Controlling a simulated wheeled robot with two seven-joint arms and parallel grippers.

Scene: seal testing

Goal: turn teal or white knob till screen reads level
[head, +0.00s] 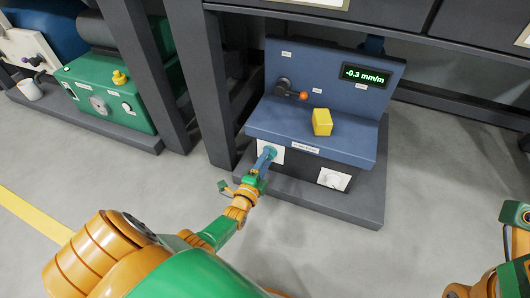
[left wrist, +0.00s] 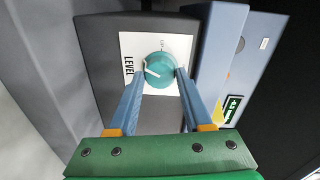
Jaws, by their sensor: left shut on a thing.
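The blue test bench (head: 345,145) carries a small black screen (head: 365,75) that reads -0.3 mm/m in green. On its front, the teal knob (head: 271,152) sits on a white plate at the left, and the white knob (head: 332,181) sits on another white plate at the right. My left gripper (head: 266,158) is shut on the teal knob. In the left wrist view, the blue fingers (left wrist: 156,85) stand on either side of the teal knob (left wrist: 159,70), whose white pointer line shows beside the word LEVEL. My right gripper is not in view; only part of that arm shows at the right edge.
A yellow block (head: 322,122) rests on the bench top. A lever with an orange ball (head: 303,96) sticks out of the back panel. A dark post (head: 203,80) stands close left of the bench. A green machine (head: 105,90) is farther left. The floor in front is clear.

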